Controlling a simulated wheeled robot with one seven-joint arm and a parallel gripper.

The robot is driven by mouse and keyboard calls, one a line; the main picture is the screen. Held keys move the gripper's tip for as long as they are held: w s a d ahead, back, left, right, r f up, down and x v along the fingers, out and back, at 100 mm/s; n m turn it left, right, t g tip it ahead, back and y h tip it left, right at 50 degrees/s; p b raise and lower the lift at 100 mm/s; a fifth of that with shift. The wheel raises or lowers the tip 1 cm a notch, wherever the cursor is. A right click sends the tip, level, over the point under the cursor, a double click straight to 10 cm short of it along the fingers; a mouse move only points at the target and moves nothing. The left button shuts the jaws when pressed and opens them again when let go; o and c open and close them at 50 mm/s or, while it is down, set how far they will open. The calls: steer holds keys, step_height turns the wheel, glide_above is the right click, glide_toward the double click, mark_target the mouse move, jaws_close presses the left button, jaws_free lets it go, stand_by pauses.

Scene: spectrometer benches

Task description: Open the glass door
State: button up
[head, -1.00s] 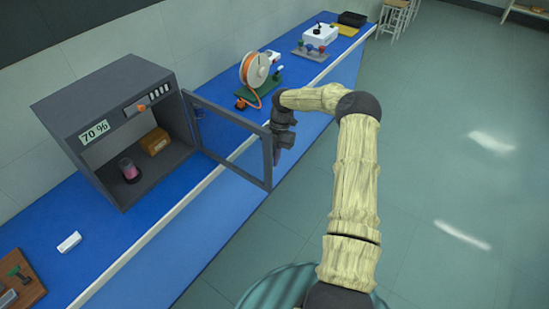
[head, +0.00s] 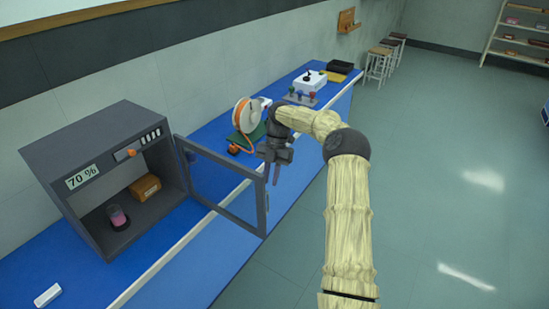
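The glass door (head: 228,157) is a dark grey frame with a clear pane. It stands swung wide open from the right side of a dark grey cabinet (head: 58,147), out over the bench's front edge. The cabinet has a "70 %" label and an orange knob on its top panel. Inside are a cup with pink contents (head: 117,217) and a brown box (head: 145,187). My gripper (head: 271,178) points down at the door's outer upper corner. Its fingers are small and dark against the frame, so I cannot tell whether they touch or hold it.
The blue bench (head: 190,255) runs away to the upper right. Beyond the door stand an orange and white reel (head: 246,116) and a white device (head: 310,81). A small white block (head: 47,295) lies at the front left.

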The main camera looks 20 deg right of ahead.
steer(key=v, duration=0.8)
stand_by(0.5)
